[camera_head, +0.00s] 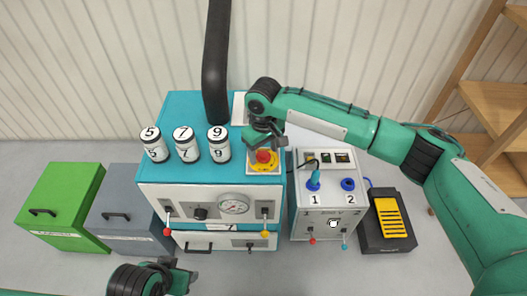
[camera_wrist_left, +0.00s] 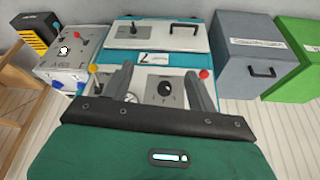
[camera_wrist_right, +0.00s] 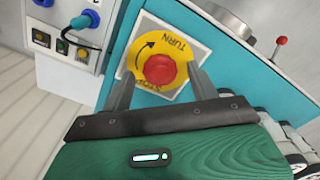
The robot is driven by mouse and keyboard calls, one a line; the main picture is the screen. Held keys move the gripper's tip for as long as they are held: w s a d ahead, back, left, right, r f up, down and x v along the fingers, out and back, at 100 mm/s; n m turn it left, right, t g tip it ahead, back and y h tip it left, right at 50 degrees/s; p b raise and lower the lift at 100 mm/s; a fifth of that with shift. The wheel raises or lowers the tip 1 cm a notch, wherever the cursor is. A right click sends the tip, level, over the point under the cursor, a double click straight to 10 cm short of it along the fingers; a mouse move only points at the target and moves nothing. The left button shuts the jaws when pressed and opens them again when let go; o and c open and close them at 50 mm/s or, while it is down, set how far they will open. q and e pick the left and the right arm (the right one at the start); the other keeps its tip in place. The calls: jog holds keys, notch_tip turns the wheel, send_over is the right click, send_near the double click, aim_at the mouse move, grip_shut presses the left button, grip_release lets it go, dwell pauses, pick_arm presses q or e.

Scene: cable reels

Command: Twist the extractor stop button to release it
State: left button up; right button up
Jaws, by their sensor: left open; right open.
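The extractor stop button is a red mushroom knob (camera_head: 263,156) on a yellow round plate at the right end of the teal cabinet's top. In the right wrist view the red knob (camera_wrist_right: 160,69) sits on its yellow plate (camera_wrist_right: 144,37), which bears a curved arrow and the word TURN. My right gripper (camera_head: 265,147) is right above the button. In its wrist view the open fingers (camera_wrist_right: 160,85) stand on either side of the knob's near edge; contact cannot be told. My left gripper (camera_wrist_left: 160,82) is open and empty, in front of the teal cabinet.
Three numbered white canisters (camera_head: 187,144) stand on the teal cabinet (camera_head: 180,108), left of the button. A black duct (camera_head: 216,60) rises behind. A grey box (camera_head: 328,222) with blue sockets stands to the right, near a yellow pedal (camera_head: 391,217). Green (camera_head: 50,222) and grey bins stand left.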

jog(key=shift+f, duration=0.2)
jog(key=c, duration=1)
